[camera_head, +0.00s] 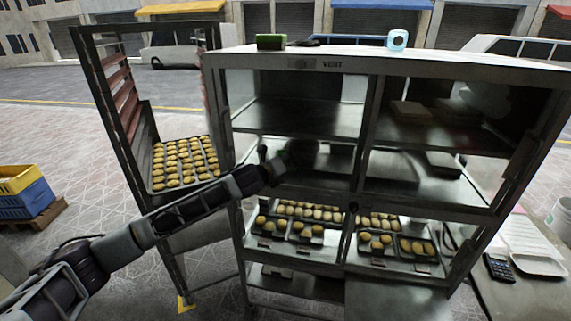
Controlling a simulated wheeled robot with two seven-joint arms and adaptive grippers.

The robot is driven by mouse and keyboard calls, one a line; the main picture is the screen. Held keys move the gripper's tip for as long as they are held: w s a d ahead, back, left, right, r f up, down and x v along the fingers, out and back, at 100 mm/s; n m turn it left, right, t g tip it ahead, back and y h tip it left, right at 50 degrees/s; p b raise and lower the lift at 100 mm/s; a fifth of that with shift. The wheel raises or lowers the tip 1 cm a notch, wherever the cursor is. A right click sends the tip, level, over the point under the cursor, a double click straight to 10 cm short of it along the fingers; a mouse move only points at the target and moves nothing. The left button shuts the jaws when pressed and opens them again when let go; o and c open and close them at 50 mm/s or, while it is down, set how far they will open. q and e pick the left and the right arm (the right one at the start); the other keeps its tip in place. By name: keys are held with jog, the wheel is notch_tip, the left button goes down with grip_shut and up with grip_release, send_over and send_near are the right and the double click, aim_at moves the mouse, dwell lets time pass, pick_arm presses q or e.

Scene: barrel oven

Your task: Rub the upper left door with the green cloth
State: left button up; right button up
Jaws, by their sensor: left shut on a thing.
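The oven is a tall metal cabinet with glass-fronted compartments. Its upper left door (298,105) is a dark glass panel in a grey frame and looks closed. My left arm comes in from the lower left, and my left gripper (274,169) is at the lower part of this door. The gripper is shut on a dark, greenish thing (297,155), which I take for the green cloth; its edges are hard to make out against the dark glass. I cannot tell if it touches the glass. My right gripper is not in view.
A green block (271,41) and a blue-white device (397,40) stand on the oven top. A rack (124,100) with a tray of buns (184,163) stands close on the left. Buns fill the lower compartments. A side table (520,295) with a calculator is at right.

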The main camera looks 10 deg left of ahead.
pick_arm(q)
jog(key=shift+a, duration=0.15)
jog(key=shift+w+a+p, duration=0.1)
jog(key=shift+a+p, duration=1.05)
jog(key=shift+a, duration=0.75)
jog(key=shift+w+a+p, duration=0.15)
jog(key=shift+a+p, duration=0.75)
jog(key=shift+a, duration=1.1)
jog(key=shift+r, duration=0.15)
jog(key=shift+r, duration=1.05)
